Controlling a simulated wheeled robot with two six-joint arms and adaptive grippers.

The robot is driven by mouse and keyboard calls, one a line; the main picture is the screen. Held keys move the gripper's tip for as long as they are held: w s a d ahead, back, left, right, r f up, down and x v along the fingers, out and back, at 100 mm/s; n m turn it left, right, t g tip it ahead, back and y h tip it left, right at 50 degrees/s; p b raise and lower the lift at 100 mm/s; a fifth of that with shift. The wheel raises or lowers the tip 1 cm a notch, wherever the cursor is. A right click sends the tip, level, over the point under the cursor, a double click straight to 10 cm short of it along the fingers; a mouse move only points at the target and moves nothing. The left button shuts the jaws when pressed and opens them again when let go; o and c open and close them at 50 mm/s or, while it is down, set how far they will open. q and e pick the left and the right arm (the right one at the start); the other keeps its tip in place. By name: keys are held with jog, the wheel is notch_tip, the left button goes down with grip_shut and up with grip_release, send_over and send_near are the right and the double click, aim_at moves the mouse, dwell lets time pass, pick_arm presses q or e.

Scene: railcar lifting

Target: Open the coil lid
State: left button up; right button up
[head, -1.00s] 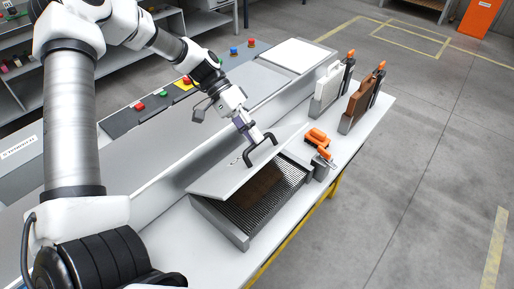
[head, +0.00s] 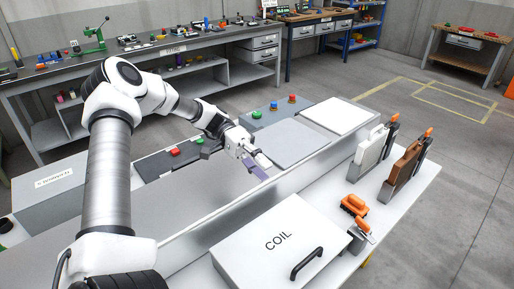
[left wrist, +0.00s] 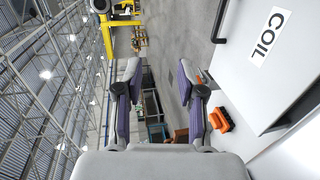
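The white coil lid (head: 240,252), labelled COIL, lies down over the coil box at the bottom middle of the head view. No coil fins show. Its black bar handle (head: 307,263) stands near the lid's right front edge. In the left wrist view the lid (left wrist: 292,75) is at the upper right, with part of the handle (left wrist: 218,22) beside it. My left gripper (head: 262,170) is behind the lid, apart from it and the handle. In the left wrist view its purple-padded fingers (left wrist: 159,85) are spread with nothing between them. My right gripper is out of view.
Orange-handled tools (head: 354,205) sit right of the lid. A raised grey wall (head: 300,180) runs behind the lid. Control buttons (head: 257,114) are on the console behind.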

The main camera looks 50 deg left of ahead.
pick_arm(q)
jog(key=v, duration=1.1)
jog(key=shift+a, duration=0.35)
jog(key=shift+r, duration=0.15)
jog(key=shift+w, duration=0.1)
